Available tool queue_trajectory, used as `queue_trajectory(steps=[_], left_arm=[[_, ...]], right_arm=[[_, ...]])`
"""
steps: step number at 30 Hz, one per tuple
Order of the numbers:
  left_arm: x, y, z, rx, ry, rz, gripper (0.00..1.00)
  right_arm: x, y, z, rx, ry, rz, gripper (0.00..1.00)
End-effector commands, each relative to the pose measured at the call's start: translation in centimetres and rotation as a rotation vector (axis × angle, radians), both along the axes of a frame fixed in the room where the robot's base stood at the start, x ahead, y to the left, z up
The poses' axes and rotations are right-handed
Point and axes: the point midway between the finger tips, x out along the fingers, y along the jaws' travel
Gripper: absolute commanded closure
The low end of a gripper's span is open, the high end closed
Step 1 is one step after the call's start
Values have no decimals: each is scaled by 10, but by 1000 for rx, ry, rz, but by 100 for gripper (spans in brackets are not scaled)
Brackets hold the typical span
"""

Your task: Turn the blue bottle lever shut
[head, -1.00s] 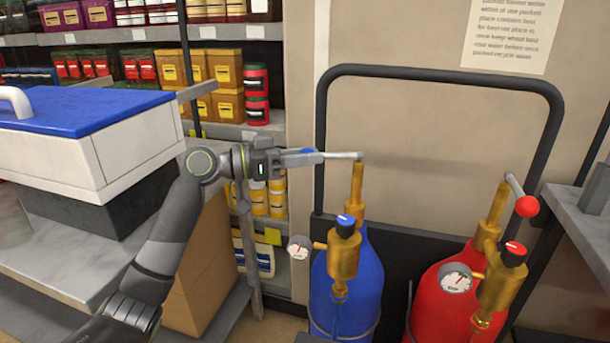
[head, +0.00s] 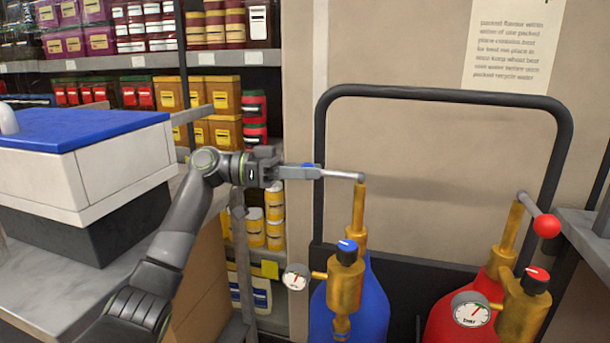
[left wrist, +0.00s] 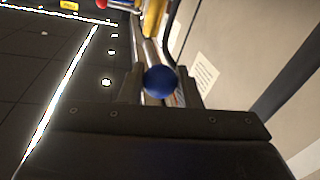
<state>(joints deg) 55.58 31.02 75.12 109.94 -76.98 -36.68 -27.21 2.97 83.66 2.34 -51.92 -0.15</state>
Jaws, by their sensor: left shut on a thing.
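The blue bottle (head: 374,300) stands upright at the centre right, with a brass valve on top. Its lever (head: 342,175) points left from the top of the brass stem (head: 359,210). My left gripper (head: 305,173) is shut on the lever's end. In the left wrist view the blue ball (left wrist: 160,81) of the lever sits between the two fingers. In the head view most of the ball is hidden by the gripper, with a bit of blue showing above it. My right gripper is in neither view.
A red bottle (head: 450,308) with a red-ball lever (head: 546,226) stands to the right. A black cart frame (head: 320,150) rises behind both bottles. A counter with a blue-lidded box (head: 90,128) is at the left. Stocked shelves (head: 228,62) stand behind my left arm.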

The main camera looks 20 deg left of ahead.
Motion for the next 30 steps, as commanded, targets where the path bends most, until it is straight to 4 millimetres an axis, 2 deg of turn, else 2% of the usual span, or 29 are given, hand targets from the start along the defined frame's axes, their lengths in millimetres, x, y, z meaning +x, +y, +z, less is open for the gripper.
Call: queue_trajectory(steps=[17, 18, 21, 23, 30], left_arm=[[0, -1, 0, 0, 1, -17, 100], [0, -1, 0, 0, 1, -17, 69], [0, -1, 0, 0, 1, -17, 55], [0, -1, 0, 0, 1, -17, 49], [0, 0, 0, 0, 1, -17, 49]], right_arm=[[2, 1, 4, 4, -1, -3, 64], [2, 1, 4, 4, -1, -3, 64], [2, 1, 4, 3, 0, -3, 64], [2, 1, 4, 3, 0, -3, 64], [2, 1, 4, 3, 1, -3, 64]])
